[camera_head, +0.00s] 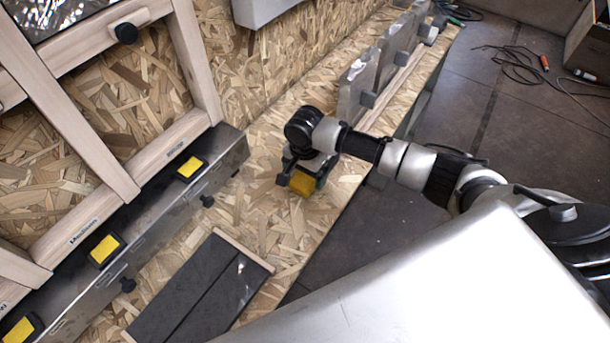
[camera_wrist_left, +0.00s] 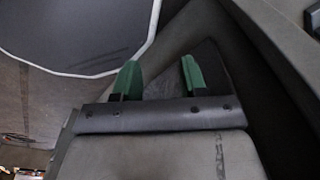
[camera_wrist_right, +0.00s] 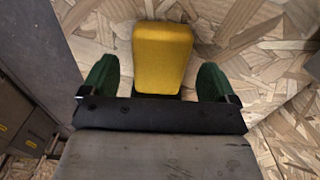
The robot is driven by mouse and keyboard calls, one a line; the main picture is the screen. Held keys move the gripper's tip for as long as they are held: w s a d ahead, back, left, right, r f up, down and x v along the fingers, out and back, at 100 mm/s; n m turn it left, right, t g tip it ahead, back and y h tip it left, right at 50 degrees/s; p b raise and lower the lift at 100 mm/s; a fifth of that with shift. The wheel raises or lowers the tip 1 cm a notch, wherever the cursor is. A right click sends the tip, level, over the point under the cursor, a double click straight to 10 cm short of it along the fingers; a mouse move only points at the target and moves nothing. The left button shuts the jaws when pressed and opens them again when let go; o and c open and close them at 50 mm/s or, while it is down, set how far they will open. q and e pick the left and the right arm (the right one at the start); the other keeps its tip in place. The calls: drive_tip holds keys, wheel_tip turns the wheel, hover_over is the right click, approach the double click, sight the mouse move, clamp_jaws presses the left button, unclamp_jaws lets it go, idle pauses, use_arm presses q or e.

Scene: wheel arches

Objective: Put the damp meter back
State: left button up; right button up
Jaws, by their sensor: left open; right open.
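A yellow block with a dark lower part, which looks like the damp meter (camera_head: 302,184), is on the chipboard surface under my right gripper (camera_head: 299,172). In the right wrist view the yellow block (camera_wrist_right: 162,58) stands between the two green fingers of the right gripper (camera_wrist_right: 158,78). The fingers are open, with a gap on both sides of the block. The block's lower end is hidden by the gripper. My left gripper (camera_wrist_left: 160,77) is open and empty in the left wrist view and does not show in the head view.
A metal ledge (camera_head: 150,215) at the left carries several yellow and black blocks, one of them near its far end (camera_head: 190,168). A dark panel (camera_head: 200,290) lies in front. Grey upright pieces (camera_head: 355,92) stand farther back. Bare chipboard (camera_head: 262,150) surrounds the right gripper.

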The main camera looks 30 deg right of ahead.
wheel_tip(320, 180, up, 10)
drive_tip(key=shift+r, duration=0.25)
